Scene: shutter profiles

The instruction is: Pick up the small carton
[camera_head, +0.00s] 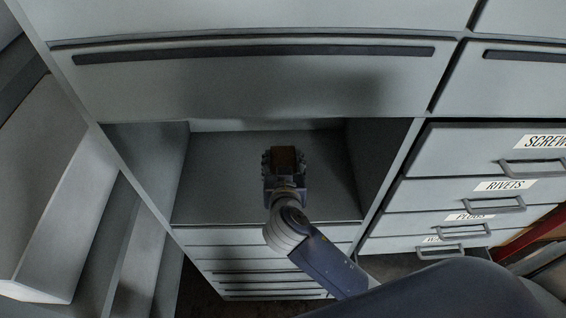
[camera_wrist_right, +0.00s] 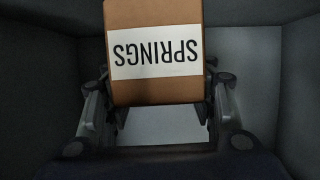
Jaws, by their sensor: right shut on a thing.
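The small carton (camera_head: 286,160) is brown and sits between the fingers of my right gripper (camera_head: 284,165) inside an open grey compartment. In the right wrist view the carton (camera_wrist_right: 155,90) is large and carries a white label reading SPRINGS, upside down in the picture. The right gripper (camera_wrist_right: 157,115) is shut on it, with a finger at each side. The carton's underside is hidden, so I cannot tell whether it touches the compartment floor. My left gripper is not in view.
The compartment (camera_head: 215,200) has walls on both sides and a closed panel (camera_head: 250,85) above. Labelled drawers (camera_head: 470,190) with handles stand at the right, among them SCREWS and RIVETS. Flat drawers (camera_head: 265,265) lie below. A pale box-like piece (camera_head: 50,200) is at the left.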

